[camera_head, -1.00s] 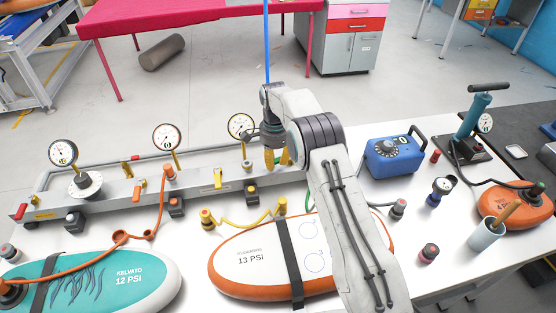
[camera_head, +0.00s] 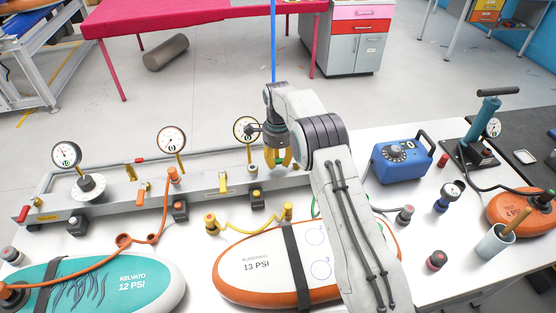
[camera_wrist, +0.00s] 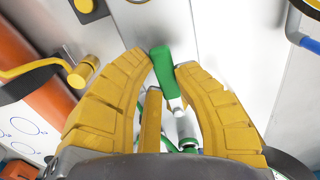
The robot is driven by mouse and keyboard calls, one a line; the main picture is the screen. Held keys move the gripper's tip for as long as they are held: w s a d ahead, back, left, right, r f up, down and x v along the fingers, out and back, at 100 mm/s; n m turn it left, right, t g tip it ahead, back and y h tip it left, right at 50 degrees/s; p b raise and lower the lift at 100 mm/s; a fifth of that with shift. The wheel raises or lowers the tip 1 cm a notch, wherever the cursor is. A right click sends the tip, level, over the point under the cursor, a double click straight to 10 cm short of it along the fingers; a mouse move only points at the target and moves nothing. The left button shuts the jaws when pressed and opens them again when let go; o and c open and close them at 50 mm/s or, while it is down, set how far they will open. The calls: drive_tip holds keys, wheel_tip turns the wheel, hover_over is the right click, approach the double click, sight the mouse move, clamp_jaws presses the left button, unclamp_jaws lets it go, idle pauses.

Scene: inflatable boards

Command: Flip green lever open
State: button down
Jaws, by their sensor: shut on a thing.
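The green lever (camera_wrist: 162,66) shows in the wrist view between the yellow fingertips of my gripper (camera_wrist: 167,67). Its green handle is beside a white and grey fitting (camera_wrist: 185,125). My gripper (camera_head: 279,160) is shut on the lever, with one finger on each side of the handle. In the head view my gripper is at the right part of the grey manifold rail (camera_head: 120,196), and the lever is mostly hidden by the fingers. The lever's exact angle against its pipe is hard to tell.
An orange lever (camera_head: 142,190) and a yellow lever (camera_head: 223,181) sit along the rail, with gauges (camera_head: 171,140) above. A white and orange board (camera_head: 255,265) lies in front, a teal board (camera_head: 105,282) to its left. A blue pump box (camera_head: 402,160) stands to the right.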

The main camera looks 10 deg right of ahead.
sight(278, 161)
drive_tip(key=c, duration=0.9)
unclamp_jaws()
drive_tip(key=shift+r, duration=0.1)
wheel_tip(278, 161, up, 12)
drive_tip(key=shift+f, duration=0.15)
idle(0.3)
